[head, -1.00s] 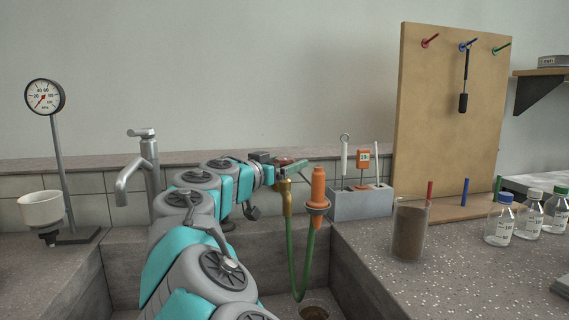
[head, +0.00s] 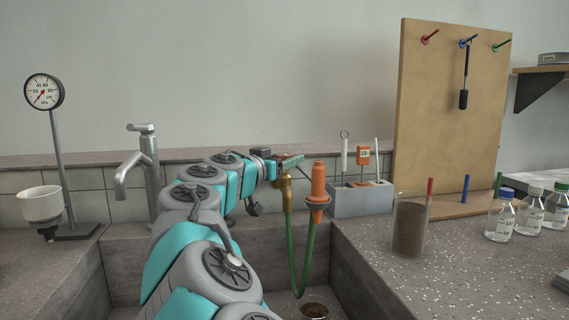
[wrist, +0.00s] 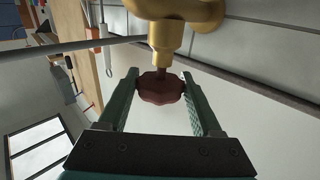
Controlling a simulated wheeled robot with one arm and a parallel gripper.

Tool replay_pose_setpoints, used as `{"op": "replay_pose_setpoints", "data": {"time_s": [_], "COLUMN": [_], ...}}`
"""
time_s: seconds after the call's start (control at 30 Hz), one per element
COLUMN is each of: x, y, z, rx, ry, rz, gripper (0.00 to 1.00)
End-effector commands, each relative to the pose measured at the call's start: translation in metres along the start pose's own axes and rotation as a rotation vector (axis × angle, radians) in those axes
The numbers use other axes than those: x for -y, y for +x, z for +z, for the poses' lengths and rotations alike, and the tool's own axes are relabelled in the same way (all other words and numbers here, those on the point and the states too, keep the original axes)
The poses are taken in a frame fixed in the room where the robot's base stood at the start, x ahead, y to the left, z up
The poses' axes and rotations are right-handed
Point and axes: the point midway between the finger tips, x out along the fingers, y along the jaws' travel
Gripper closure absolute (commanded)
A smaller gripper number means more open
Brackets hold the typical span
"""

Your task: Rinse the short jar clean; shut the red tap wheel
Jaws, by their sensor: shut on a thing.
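My gripper (head: 289,160) is at the top of a brass tap (head: 286,192) at the back of the sink. In the wrist view the dark red tap wheel (wrist: 161,87) sits between my green fingers, which are shut on it. A short jar (head: 313,309) stands low in the sink, cut by the bottom edge of the head view, with dark brown matter inside. A green hose (head: 297,270) hangs from the tap in a loop to an orange nozzle (head: 318,182). No water stream shows.
A tall jar of brown matter (head: 409,228) stands on the right bench near several capped bottles (head: 501,219). A grey rack (head: 361,200) and a pegboard (head: 450,110) are behind. A steel faucet (head: 148,165) and a gauge stand (head: 62,170) are at left.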

Motion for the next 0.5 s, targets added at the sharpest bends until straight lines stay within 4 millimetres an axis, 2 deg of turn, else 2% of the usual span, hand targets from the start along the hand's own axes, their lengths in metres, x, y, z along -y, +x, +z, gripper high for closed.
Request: {"op": "replay_pose_setpoints", "data": {"time_s": [0.23,0.5], "x": [-0.0031,-0.0019], "y": [-0.0004,-0.0008], "z": [0.0066,0.002], "rx": [-0.002,0.0], "ry": [0.003,0.003], "rz": [-0.14,-0.321], "gripper": [0.89,0.89]}}
